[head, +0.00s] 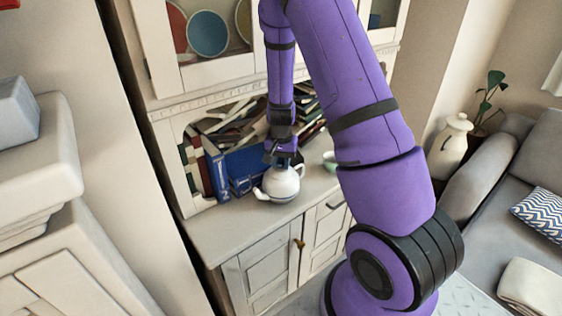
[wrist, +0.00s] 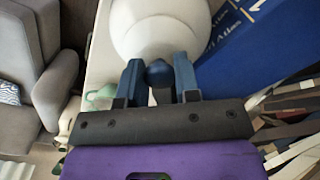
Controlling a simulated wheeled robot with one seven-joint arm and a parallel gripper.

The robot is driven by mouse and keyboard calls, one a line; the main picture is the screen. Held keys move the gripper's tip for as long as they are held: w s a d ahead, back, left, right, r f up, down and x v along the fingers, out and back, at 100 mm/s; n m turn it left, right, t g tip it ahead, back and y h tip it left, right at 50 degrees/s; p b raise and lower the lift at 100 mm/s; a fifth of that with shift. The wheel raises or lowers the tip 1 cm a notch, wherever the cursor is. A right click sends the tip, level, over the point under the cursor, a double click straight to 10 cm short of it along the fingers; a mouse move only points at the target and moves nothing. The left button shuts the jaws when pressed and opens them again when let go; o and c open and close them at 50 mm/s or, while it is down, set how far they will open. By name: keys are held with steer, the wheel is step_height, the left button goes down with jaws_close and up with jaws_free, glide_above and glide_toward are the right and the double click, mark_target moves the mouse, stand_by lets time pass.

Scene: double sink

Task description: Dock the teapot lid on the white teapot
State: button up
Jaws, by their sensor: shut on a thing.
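The white teapot (head: 279,184) stands upright on the cabinet top, its spout to the left and its handle to the right. My gripper (head: 284,160) points down directly above it. In the wrist view my gripper (wrist: 158,78) has its two blue fingers shut on a dark, rounded knob, which I take as the knob of the teapot lid (wrist: 158,72). A large white rounded surface fills the top centre beyond the knob; I cannot tell where lid ends and teapot begins. Whether the lid touches or sits in the opening is hidden.
Blue books (head: 247,167) stand close behind and left of the teapot, with a heap of books in the niche. A pale green cup (head: 329,161) stands to the right, partly behind my arm. The cabinet top (head: 215,228) is clear at front left.

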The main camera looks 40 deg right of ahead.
steer(key=shift+f, duration=0.25)
steer(key=o, duration=0.6)
steer(key=shift+o, duration=0.2)
step_height(320, 180, up, 11)
stand_by(1.0)
steer(key=shift+r, duration=0.1)
stand_by(0.4)
step_height(320, 180, up, 10)
steer(key=n+t, duration=0.1)
steer(key=n, duration=0.1)
glide_above(281, 162)
steer(key=s+a, duration=0.3)
steer(key=a, duration=0.1)
steer(key=s+a+r+n+t+y, duration=0.1)
steer(key=s+a+r+n+t, duration=0.2)
steer(key=s+r, duration=0.45)
steer(key=s+a+r+n, duration=0.2)
steer(key=s+a+r, duration=0.1)
steer(key=s, duration=0.5)
steer(key=s+a+r+n+t+h, duration=0.1)
steer(key=s+a+r+n, duration=0.1)
steer(key=s+r, duration=0.3)
steer(key=s+a, duration=0.1)
steer(key=s, duration=0.1)
steer(key=shift+s, duration=0.35)
